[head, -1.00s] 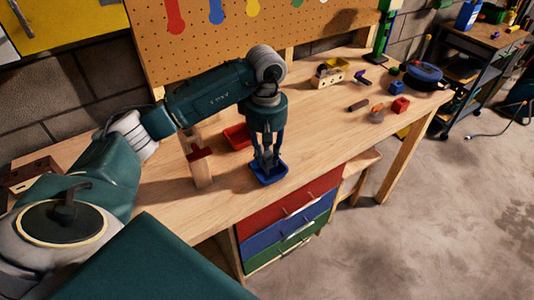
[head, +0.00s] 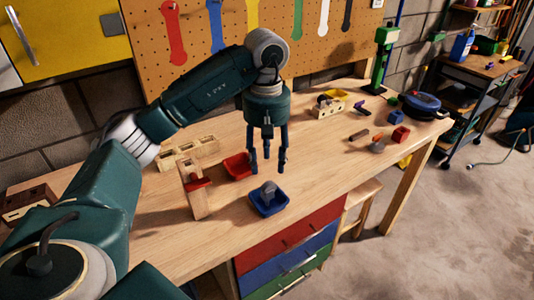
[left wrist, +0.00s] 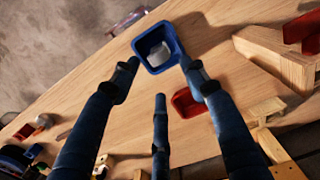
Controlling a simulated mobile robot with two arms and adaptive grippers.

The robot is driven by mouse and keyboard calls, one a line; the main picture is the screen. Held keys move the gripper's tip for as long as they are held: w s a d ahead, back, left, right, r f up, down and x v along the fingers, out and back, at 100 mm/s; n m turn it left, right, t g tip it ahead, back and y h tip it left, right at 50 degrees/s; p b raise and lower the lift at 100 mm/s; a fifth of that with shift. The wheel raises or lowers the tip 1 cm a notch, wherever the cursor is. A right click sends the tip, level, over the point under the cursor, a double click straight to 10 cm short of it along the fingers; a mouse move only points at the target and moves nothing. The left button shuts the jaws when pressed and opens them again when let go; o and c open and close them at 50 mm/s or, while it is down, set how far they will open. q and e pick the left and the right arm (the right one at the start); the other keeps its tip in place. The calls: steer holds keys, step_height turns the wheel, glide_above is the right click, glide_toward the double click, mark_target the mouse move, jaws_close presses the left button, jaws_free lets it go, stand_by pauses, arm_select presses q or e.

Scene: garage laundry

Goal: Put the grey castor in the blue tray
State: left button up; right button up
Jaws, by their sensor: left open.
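The grey castor (head: 269,189) lies inside the blue tray (head: 283,206) near the front edge of the workbench. In the left wrist view the castor (left wrist: 159,54) sits within the walls of the blue tray (left wrist: 143,43). My left gripper (head: 267,168) is open and empty, above and behind the tray, apart from the castor. Its fingers (left wrist: 160,85) also show spread in the left wrist view. My right gripper is in neither view.
A red tray (head: 238,166) stands behind the blue one. A wooden upright piece with a red part (head: 196,190) is to the left. Wooden blocks (head: 188,152) lie behind it. A red cube (head: 400,133) and other small items are at the bench's right. The middle of the bench is clear.

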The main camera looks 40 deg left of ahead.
arm_select(q)
steer(key=shift+a+r, duration=0.1)
steer(key=shift+r, duration=1.35)
